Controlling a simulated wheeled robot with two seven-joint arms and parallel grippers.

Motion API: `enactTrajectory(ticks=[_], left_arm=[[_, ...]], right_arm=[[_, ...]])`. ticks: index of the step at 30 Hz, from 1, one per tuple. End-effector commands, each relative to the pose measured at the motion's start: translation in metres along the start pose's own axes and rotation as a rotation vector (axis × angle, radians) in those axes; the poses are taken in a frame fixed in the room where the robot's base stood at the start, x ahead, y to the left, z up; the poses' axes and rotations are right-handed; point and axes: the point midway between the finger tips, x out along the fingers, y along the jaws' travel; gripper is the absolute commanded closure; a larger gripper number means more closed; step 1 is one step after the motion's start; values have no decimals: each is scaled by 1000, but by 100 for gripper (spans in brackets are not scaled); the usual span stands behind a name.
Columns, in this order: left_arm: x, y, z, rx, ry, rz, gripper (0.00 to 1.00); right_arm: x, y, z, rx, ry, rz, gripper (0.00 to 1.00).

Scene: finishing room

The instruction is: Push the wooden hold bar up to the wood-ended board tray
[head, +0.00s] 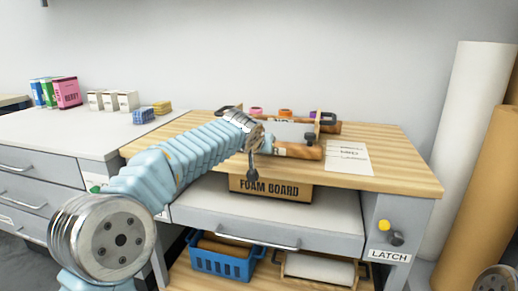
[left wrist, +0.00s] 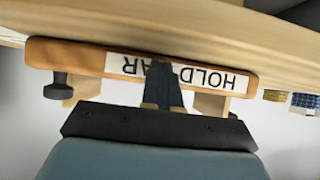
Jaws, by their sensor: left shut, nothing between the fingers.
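The wooden hold bar (head: 310,153) lies along the front part of the wooden bench top, its left part hidden behind my left gripper. In the left wrist view the bar (left wrist: 75,56) shows upside down with a white HOLD BAR label, a dark knob and small wooden blocks on its edge. My left gripper (head: 252,176) is shut and empty, its fingertips (left wrist: 163,70) in front of the label; whether they touch it I cannot tell. The wood-ended board tray (head: 318,120) stands behind the bar, partly hidden by my arm. My right gripper is not in view.
A paper sheet (head: 348,156) lies right of the bar. Below are a FOAM BOARD box (head: 270,187), a drawer (head: 265,229) and a blue basket (head: 221,263). A white counter (head: 60,127) with small boxes stands left; tall rolls (head: 470,140) stand right.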

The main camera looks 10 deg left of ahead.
Motion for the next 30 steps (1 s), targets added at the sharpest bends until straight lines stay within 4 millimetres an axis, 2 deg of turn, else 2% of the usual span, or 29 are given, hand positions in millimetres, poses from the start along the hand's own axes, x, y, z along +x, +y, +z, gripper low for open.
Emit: enactTrajectory(ticks=[20, 23, 30], left_arm=[[11, -1, -8, 0, 2, -1, 100], [7, 0, -7, 0, 3, 0, 100], [-14, 0, -5, 0, 3, 0, 100]], right_arm=[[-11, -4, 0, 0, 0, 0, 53], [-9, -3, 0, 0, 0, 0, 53], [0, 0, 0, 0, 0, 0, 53]])
